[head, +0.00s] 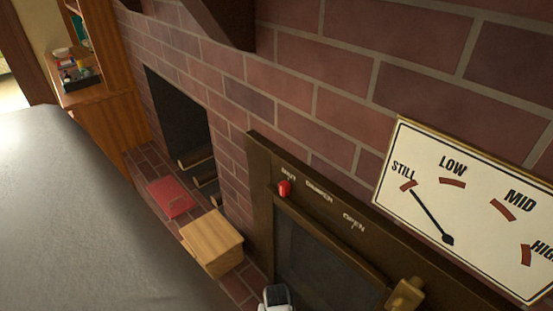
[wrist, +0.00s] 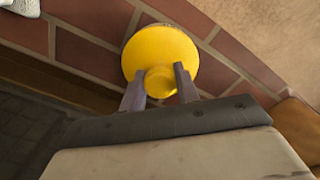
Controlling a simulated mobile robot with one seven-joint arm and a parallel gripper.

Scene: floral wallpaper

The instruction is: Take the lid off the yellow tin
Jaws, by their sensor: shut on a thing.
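A round yellow lid (wrist: 160,45) with a small knob (wrist: 160,80) shows at the top centre of the wrist view. My gripper (wrist: 159,72) has a finger on each side of the knob and is shut on it. The tin's body is hidden behind the lid, so I cannot tell whether the lid sits on it or is apart. No yellow tin shows in the head view.
Brick floor lies around the lid in the wrist view. The head view shows a wooden box (head: 212,243), a red flat object (head: 170,198), a fireplace opening (head: 180,115), a dark-framed door (head: 320,262), a dial panel (head: 470,210) and a wooden shelf unit (head: 105,110).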

